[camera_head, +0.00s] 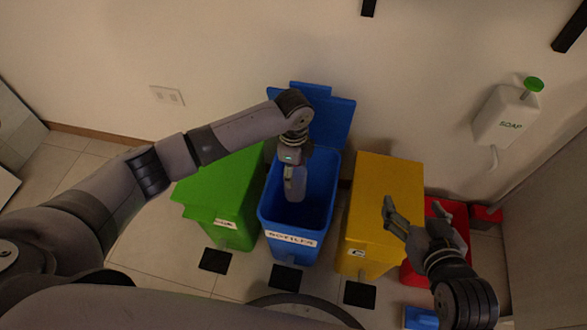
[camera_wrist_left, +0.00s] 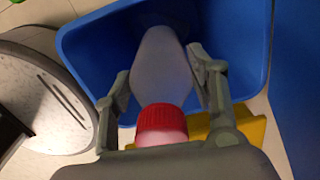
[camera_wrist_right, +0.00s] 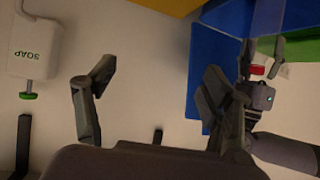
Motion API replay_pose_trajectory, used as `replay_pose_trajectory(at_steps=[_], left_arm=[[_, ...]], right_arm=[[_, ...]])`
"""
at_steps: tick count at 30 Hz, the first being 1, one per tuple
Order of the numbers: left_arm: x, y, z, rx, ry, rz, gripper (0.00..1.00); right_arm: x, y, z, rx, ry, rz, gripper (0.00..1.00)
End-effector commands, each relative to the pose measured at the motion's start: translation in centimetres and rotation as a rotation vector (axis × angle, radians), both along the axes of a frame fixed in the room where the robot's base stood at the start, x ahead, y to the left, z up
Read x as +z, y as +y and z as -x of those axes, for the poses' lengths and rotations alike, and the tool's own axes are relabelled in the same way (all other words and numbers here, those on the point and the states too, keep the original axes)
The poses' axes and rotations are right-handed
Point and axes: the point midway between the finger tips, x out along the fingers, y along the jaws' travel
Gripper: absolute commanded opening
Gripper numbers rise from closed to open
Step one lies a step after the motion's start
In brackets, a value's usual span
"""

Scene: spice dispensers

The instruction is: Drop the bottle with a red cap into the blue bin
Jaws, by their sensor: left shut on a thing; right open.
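The bottle (camera_wrist_left: 160,80) is pale and translucent with a red cap (camera_wrist_left: 162,118). My left gripper (camera_head: 293,178) is shut on it, with a finger on each side of the body. In the head view the bottle (camera_head: 295,187) hangs with its lower part inside the mouth of the blue bin (camera_head: 268,213), whose lid is up against the wall. In the left wrist view the blue bin's wall (camera_wrist_left: 82,40) surrounds the bottle. In the right wrist view the red cap (camera_wrist_right: 257,70) shows at the left gripper. My right gripper (camera_head: 422,208) is open and empty, in front of the yellow bin.
A closed green bin (camera_head: 220,190) stands left of the blue bin, and a closed yellow bin (camera_head: 385,190) stands right of it. A red bin (camera_head: 447,215) is beyond my right gripper. A soap dispenser (camera_head: 508,115) hangs on the wall at right.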

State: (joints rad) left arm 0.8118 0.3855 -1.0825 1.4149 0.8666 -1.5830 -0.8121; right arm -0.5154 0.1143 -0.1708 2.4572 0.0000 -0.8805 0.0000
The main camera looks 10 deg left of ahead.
Motion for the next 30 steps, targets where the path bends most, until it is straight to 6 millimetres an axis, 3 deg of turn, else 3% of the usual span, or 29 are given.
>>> replay_pose_trajectory(at_steps=[15, 28, 29, 30], left_arm=[[-1.1, 0.0, 0.0, 0.0, -0.001, 0.0, 0.25], [-1.1, 0.0, 0.0, 0.0, -0.001, -0.001, 0.25], [-1.1, 0.0, 0.0, 0.0, -0.001, -0.001, 0.53], [-1.1, 0.0, 0.0, 0.0, -0.001, 0.0, 0.55]], right_arm=[[5.6, 1.6, -3.0, 0.022, -0.328, -0.079, 0.75], [6.5, 1.8, -3.2, 0.025, -0.37, -0.089, 0.75], [6.5, 1.8, -3.2, 0.025, -0.37, -0.089, 0.75], [6.5, 1.8, -3.2, 0.025, -0.37, -0.089, 0.75]])
